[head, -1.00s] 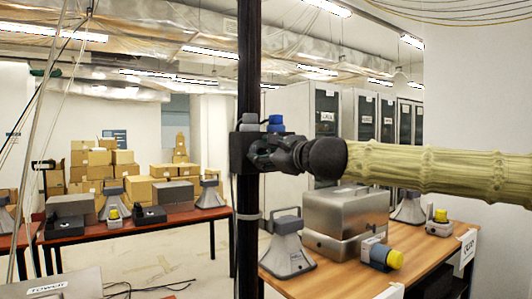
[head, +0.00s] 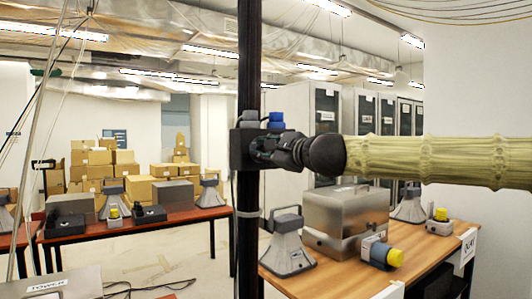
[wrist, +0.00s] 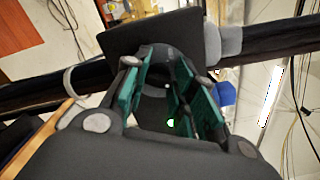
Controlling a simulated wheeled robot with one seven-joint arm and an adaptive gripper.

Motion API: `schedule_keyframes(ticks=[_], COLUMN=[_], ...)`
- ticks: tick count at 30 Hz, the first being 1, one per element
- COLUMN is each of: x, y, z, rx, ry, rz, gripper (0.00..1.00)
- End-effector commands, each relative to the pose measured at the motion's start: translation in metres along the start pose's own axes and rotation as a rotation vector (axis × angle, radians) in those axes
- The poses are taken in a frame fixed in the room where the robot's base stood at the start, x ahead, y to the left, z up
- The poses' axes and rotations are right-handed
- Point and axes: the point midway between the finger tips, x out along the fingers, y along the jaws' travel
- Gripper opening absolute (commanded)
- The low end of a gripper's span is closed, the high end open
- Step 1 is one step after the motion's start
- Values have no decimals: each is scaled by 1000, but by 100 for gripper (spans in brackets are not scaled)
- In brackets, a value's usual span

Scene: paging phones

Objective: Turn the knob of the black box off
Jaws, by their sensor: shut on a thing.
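The black box (head: 237,150) is fixed to a dark upright pole (head: 248,70). A blue part (head: 276,120) and a grey part (head: 249,118) stick up from its top. In the wrist view the box (wrist: 130,35) lies straight ahead of the fingers. My gripper (head: 262,150) reaches in from the right at the box's right face. Its green-padded fingers (wrist: 168,75) are shut on the knob of the box. The knob is mostly hidden between the fingers, so its setting cannot be read.
A wooden table (head: 420,262) below my arm holds a metal case (head: 345,215), a grey horn speaker (head: 287,250) and a yellow-capped device (head: 382,252). Tall cabinets (head: 360,115) stand behind. A farther red-brown table (head: 180,218) holds more devices.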

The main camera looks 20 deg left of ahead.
Motion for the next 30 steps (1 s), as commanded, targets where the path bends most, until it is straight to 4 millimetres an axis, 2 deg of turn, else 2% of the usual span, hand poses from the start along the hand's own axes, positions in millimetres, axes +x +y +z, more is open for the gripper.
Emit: schedule_keyframes(ticks=[30], x=[0], y=[7], z=[-3], rx=[-960], ry=[1], rz=[0], gripper=[2])
